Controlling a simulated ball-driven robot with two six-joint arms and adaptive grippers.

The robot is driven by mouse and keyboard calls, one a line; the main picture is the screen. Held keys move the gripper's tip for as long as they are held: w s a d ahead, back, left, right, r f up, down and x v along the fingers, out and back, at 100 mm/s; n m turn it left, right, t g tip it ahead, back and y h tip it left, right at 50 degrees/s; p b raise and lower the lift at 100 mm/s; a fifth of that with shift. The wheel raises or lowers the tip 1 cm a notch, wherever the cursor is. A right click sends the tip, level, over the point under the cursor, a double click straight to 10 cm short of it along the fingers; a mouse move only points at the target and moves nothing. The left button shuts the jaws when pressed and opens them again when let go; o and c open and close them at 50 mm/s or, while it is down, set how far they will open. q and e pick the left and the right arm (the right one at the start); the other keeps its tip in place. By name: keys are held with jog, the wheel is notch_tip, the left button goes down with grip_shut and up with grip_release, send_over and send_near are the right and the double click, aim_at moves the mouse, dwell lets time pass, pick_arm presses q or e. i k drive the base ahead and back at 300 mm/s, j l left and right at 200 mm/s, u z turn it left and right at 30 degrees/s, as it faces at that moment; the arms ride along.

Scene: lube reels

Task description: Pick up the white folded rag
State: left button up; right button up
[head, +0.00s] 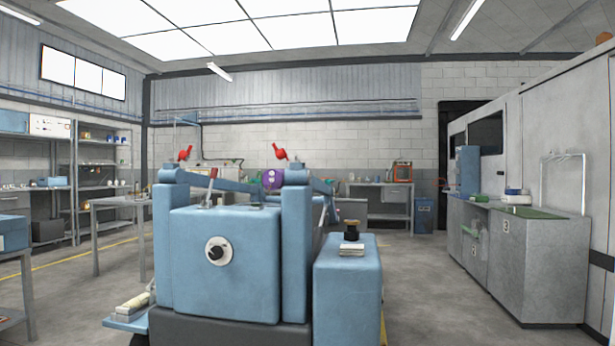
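A small white layered item that looks like a folded rag (351,249) lies on top of the blue box (347,285) at the right side of the blue machine (225,265). A dark, brown-topped knob or jar (351,229) stands right behind it. Whitish, elongated items (133,303) lie on a low light-blue shelf (128,320) at the machine's lower left; I cannot tell whether they are cloth. Neither of my grippers is in view.
A grey cabinet (545,262) stands at the right. A work table (120,201) and shelves (103,165) stand at the left. The floor (445,290) between machine and cabinet is clear.

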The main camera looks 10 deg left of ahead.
aim_at(347, 249)
jog(key=i+l, duration=0.15)
jog(key=i, duration=0.4)
jog(key=i+l, duration=0.15)
jog(key=i, duration=0.45)
